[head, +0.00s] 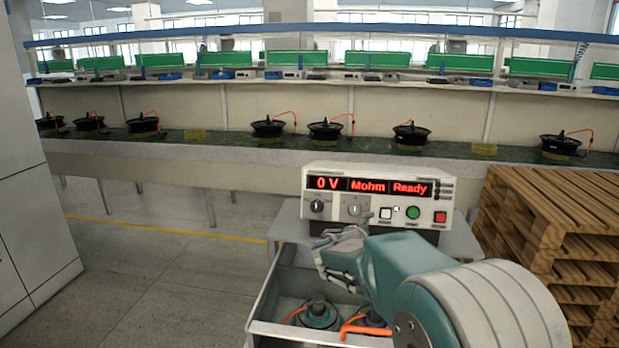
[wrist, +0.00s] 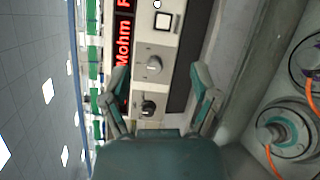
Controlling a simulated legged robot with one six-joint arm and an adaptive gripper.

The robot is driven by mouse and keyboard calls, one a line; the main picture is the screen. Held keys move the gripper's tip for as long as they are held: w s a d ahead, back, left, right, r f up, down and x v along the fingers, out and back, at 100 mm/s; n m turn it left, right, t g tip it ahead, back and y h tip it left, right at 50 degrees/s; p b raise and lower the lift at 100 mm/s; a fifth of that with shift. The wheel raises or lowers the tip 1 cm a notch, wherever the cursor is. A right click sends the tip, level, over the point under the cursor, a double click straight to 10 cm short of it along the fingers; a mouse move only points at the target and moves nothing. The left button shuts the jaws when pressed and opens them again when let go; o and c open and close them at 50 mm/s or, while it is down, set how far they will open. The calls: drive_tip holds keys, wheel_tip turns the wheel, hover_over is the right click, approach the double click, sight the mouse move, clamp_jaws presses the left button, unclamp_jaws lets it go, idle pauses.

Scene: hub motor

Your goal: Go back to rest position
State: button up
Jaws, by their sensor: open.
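My gripper (head: 325,262) is in front of the tester and above the grey bin. In the wrist view my gripper (wrist: 158,82) has its two fingers spread apart with nothing between them. The white tester (head: 376,197) stands behind it, its red display reading "0 V", "Mohm" and "Ready". Knobs and buttons line its lower front. In the wrist view the tester (wrist: 163,45) appears turned sideways. I cannot tell whether the fingers touch its panel.
The bin (head: 262,328) holds hub motors (head: 318,314) with orange cables, partly hidden by my arm. Wooden pallets (head: 555,225) are stacked at right. A long bench (head: 215,150) with several black motors runs across the back. A white cabinet (head: 30,220) stands left; the floor between is clear.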

drive_tip(key=s+d+r+m+g+y, duration=0.1)
drive_tip(key=s+d+m+g, duration=0.3)
drive_tip(key=s, duration=0.7)
drive_tip(key=s+d+r+m+g, duration=0.1)
drive_tip(key=s+d+m+g, duration=0.3)
drive_tip(key=s, duration=0.6)
drive_tip(key=s+a+f+m+y, duration=0.2)
drive_tip(key=s+a+m+y, duration=0.1)
drive_tip(key=s, duration=0.6)
drive_tip(key=s+a+f+m+y, duration=0.2)
drive_tip(key=s+a+m+y, duration=0.1)
drive_tip(key=s, duration=0.6)
drive_tip(key=a+y, duration=0.1)
drive_tip(key=a, duration=0.1)
drive_tip(key=shift+s+a+f+m+t+y, duration=0.25)
drive_tip(key=shift+a+m+t+y, duration=0.05)
drive_tip(key=shift+a+m+y, duration=0.1)
